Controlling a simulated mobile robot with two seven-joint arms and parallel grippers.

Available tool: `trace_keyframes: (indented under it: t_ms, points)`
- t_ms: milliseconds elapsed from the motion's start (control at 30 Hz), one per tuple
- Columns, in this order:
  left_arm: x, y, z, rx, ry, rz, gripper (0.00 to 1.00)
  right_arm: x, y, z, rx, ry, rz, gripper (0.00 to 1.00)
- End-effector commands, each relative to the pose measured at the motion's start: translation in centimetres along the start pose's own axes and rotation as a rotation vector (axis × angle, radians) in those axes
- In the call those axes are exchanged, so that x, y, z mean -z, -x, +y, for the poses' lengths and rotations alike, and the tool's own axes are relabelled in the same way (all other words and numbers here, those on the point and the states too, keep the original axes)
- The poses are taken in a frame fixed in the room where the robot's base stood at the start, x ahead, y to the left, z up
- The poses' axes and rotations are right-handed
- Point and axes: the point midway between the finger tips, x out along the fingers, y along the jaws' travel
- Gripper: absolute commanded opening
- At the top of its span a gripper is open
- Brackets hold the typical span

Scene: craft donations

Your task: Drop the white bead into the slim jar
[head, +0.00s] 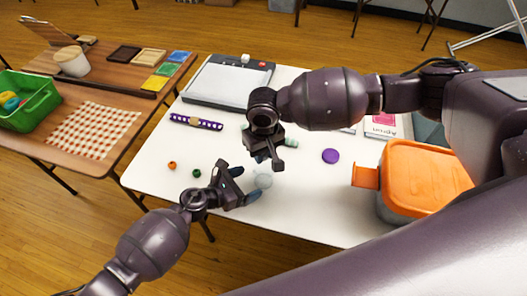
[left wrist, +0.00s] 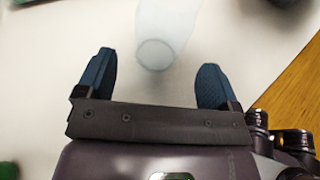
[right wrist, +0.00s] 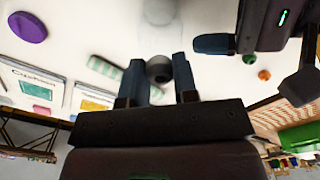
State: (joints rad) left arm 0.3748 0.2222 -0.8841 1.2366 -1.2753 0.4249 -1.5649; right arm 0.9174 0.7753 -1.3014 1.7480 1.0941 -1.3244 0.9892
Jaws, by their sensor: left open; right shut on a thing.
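The slim jar (head: 263,181) is clear glass and stands upright near the table's front edge. In the left wrist view its round end (left wrist: 155,54) lies between and just beyond the fingertips. My left gripper (head: 240,186) is open beside the jar, its fingers pointing at it. My right gripper (head: 268,160) is above and slightly behind the jar. In the right wrist view it is shut on a round bead (right wrist: 159,69), greyish in shade, which I take as the white bead. The pale jar (right wrist: 160,10) shows beyond the fingertips.
An orange bead (head: 172,165) and a green bead (head: 197,173) lie left of the jar. A purple disc (head: 330,156) lies to the right, near an orange-lidded box (head: 420,178). A paper trimmer (head: 215,82) and purple strap (head: 196,121) are farther back.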

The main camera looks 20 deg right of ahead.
Motion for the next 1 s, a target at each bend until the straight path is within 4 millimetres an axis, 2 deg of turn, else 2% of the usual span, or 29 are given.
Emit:
trace_keyframes:
  t_ms: [200,400,600,900,1000]
  points:
    - [-0.1,-2.7,-0.1,0.000,0.001,0.000,0.87,0.0,0.0,0.0,0.000,0.000,0.000,0.06]
    - [-0.1,-4.4,0.0,-0.001,0.001,0.000,0.87,0.0,0.0,0.0,0.000,0.000,0.000,0.06]
    - [0.0,-5.2,0.0,0.000,0.000,0.001,0.87,0.0,0.0,0.0,0.000,0.000,0.000,0.06]
    - [0.0,-5.3,0.0,0.000,-0.001,0.001,0.87,0.0,0.0,0.0,0.000,0.000,0.000,0.06]
    - [0.0,-5.3,0.0,0.000,-0.001,0.001,0.72,0.0,0.0,0.0,0.000,0.000,0.000,0.06]
